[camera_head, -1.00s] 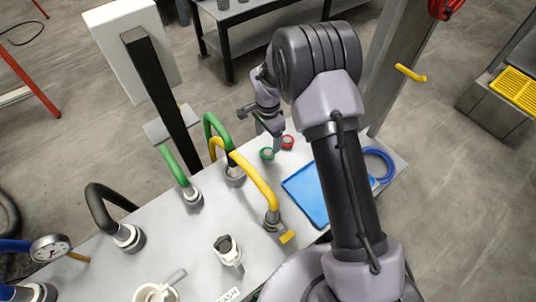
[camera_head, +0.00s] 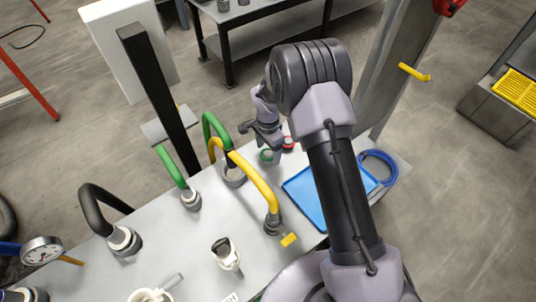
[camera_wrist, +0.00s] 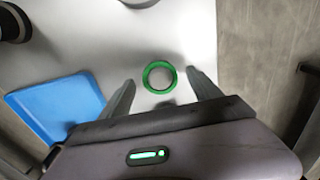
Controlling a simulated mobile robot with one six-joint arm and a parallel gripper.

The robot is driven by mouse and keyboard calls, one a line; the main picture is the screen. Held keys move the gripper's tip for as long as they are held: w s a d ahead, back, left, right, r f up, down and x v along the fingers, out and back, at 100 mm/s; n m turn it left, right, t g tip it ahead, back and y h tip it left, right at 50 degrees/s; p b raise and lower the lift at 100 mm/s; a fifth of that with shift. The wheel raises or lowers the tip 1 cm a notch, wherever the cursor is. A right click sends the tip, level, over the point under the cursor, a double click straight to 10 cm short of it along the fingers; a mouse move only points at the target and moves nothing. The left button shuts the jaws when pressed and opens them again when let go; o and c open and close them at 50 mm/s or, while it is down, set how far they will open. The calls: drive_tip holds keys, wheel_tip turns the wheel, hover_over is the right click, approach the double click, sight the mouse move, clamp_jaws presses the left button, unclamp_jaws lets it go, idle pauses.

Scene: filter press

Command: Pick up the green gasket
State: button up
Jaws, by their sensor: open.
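The green gasket (camera_head: 267,156) is a small ring lying on the pale bench top. In the wrist view the green gasket (camera_wrist: 160,77) appears between and slightly beyond my two fingertips, with bench surface visible through it. My gripper (camera_wrist: 160,86) is open, one finger on either side of the ring, and nothing is held. In the head view my gripper (camera_head: 272,140) is over the bench, just above the gasket. I cannot tell the exact height left between the fingers and the ring.
A red ring (camera_head: 288,142) lies right beside the green one. A blue tray (camera_head: 306,200) and a blue hose coil (camera_head: 391,168) are to the right. Green hose (camera_head: 209,123) and yellow hose (camera_head: 262,185) arches stand left and in front. A black post (camera_head: 160,100) rises behind.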

drive_tip(key=shift+f, duration=0.15)
drive_tip(key=c, duration=0.9)
drive_tip(key=shift+o, duration=0.2)
